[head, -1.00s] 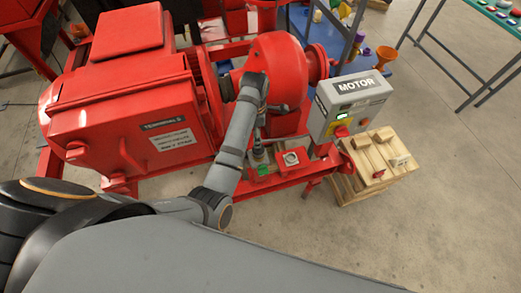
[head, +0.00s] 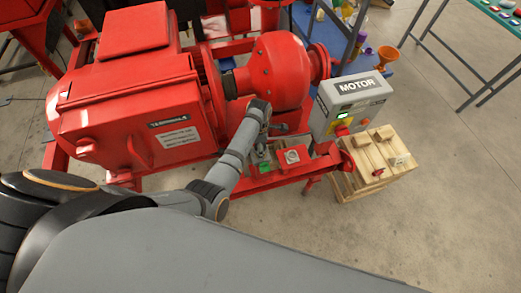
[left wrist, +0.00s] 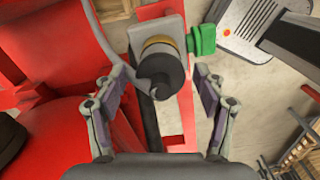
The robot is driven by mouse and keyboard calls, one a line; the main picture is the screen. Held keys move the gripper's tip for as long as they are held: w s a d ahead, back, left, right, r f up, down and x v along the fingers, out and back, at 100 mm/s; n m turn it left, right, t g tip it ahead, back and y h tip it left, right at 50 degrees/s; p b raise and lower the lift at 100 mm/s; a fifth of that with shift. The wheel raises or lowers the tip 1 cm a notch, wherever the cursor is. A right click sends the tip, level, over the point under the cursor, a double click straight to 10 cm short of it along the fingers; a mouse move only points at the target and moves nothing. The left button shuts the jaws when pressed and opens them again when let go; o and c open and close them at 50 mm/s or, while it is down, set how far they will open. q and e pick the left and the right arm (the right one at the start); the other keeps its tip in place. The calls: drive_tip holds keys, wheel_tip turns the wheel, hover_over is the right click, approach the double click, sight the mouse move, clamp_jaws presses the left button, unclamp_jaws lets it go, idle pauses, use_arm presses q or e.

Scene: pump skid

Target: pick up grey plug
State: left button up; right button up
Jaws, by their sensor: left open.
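The grey plug (left wrist: 160,72) is a dark grey rounded piece with a brass-coloured ring behind it. It sits on a light grey block (left wrist: 152,30) with a green part (left wrist: 203,40) on its right side. In the left wrist view my left gripper (left wrist: 159,84) is open, with one finger on each side of the plug and a gap on both sides. In the head view my left gripper (head: 273,128) is at the pump's front, and the plug is mostly hidden by my arm. My right gripper is not in view.
The large red motor (head: 130,110) and the red pump housing (head: 282,70) stand close behind the arm. A grey MOTOR control box (head: 350,103) and a wooden crate (head: 375,186) are to the right.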

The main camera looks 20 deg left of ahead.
use_arm(q)
drive_tip(key=shift+s, duration=0.1)
drive_tip(key=c, duration=1.4)
drive_tip(key=shift+r, duration=0.1)
